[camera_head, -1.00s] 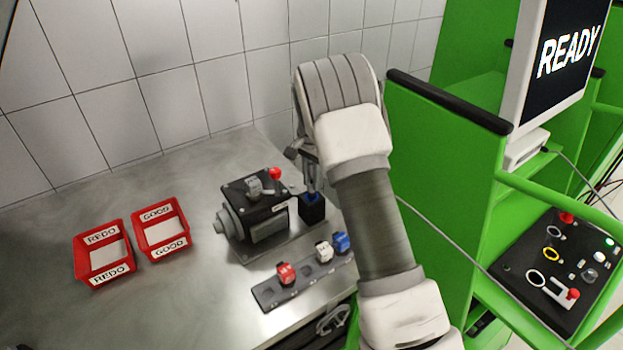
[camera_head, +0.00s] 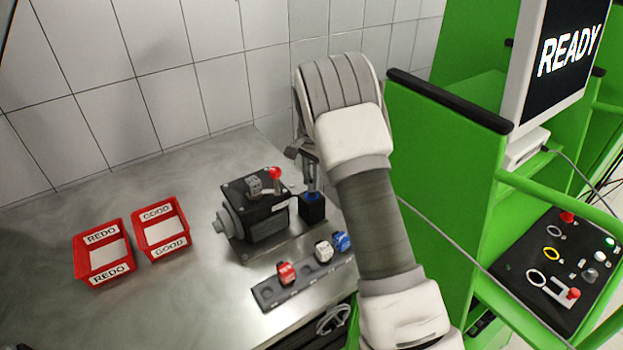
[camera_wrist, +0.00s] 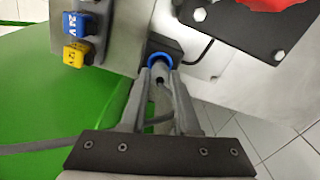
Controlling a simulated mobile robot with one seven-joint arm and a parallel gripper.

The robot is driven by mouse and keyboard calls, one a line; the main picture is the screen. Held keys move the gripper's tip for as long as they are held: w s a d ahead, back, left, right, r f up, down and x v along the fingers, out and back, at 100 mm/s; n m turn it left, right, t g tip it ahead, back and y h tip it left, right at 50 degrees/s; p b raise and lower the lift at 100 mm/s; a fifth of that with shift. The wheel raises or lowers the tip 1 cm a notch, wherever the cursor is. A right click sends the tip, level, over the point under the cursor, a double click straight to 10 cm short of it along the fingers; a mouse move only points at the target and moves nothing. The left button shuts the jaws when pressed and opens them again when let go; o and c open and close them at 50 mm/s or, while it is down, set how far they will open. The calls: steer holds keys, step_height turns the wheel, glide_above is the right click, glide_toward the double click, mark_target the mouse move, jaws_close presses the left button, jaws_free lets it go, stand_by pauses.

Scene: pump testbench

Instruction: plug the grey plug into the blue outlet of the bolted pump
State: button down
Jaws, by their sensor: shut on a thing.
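The pump (camera_head: 258,221) is a dark block with a grey motor end, standing on a metal plate on the bench. A black block with the blue outlet (camera_head: 311,197) sits at its right side; the outlet also shows as a blue ring in the wrist view (camera_wrist: 160,57). My gripper (camera_head: 311,184) points down above this outlet. In the wrist view my gripper (camera_wrist: 163,76) is shut on the grey plug (camera_wrist: 161,75). The plug's front end is at the blue ring. I cannot tell how deep it sits. A cable trails from the plug.
A rail (camera_head: 268,294) in front of the pump holds a red plug (camera_head: 286,272), a white plug (camera_head: 323,250) and a blue plug (camera_head: 341,241). A yellow plug (camera_wrist: 76,54) shows in the wrist view. Red REDO (camera_head: 103,252) and GOOD (camera_head: 160,228) trays stand left. A green frame (camera_head: 440,150) stands right.

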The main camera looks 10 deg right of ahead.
steer(key=shift+f+b, duration=0.6)
steer(key=shift+f, duration=0.45)
steer(key=shift+c, duration=0.9)
jaws_free()
steer(key=shift+r, duration=0.15)
steer(key=shift+r+p, duration=2.4)
steer(key=shift+r, duration=1.45)
